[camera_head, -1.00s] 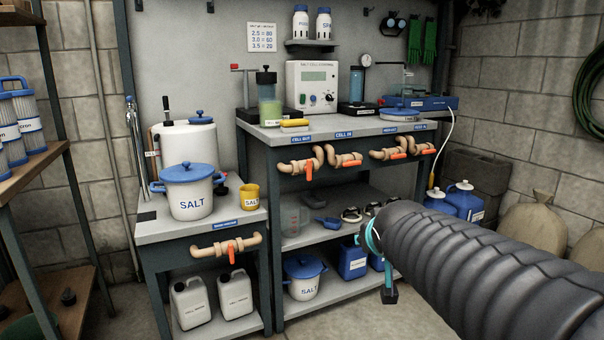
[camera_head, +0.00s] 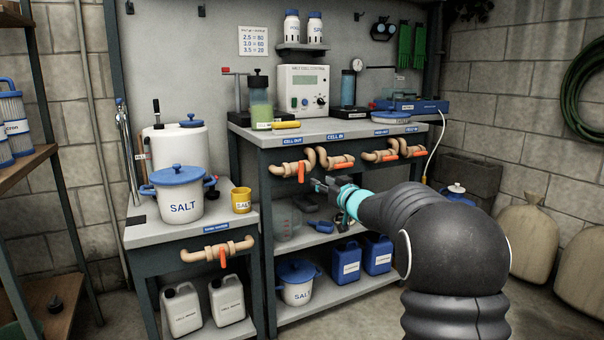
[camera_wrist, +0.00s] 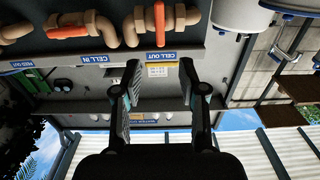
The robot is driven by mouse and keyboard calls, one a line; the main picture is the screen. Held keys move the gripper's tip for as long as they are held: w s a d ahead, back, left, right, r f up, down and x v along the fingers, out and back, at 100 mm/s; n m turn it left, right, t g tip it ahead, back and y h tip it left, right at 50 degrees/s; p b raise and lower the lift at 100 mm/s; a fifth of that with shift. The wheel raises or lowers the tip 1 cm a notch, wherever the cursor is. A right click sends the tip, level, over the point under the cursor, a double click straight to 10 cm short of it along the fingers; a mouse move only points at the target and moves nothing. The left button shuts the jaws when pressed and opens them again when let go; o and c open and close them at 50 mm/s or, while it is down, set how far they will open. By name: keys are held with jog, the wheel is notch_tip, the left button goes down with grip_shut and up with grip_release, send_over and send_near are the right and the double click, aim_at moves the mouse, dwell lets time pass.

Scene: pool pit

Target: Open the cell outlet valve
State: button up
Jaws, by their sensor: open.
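The cell outlet valve (camera_head: 296,167) is a tan pipe piece on the bench front, under the blue CELL OUT label (camera_head: 292,141). Its orange handle (camera_head: 301,173) hangs down, crosswise to the pipe. In the upside-down wrist view the handle (camera_wrist: 158,24) stands upright beyond the fingers, near the CELL OUT label (camera_wrist: 161,55). My gripper (camera_head: 318,184) is open and empty, just right of and below the handle in the head view. Its two fingers (camera_wrist: 158,80) are spread apart in the wrist view, with no handle between them. I see no contact.
The CELL IN valve (camera_head: 335,163) is close on the right, its orange handle along the pipe. More valves (camera_head: 392,154) are farther right. The bench top (camera_head: 345,127) overhangs above. A lower shelf (camera_head: 335,286) holds blue jugs. A side table (camera_head: 150,236) carries a salt pot.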

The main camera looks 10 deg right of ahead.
aim_at(302, 171)
jog(key=p+x, duration=0.1)
jog(key=x, duration=1.2)
jog(key=shift+a, duration=0.1)
grip_shut()
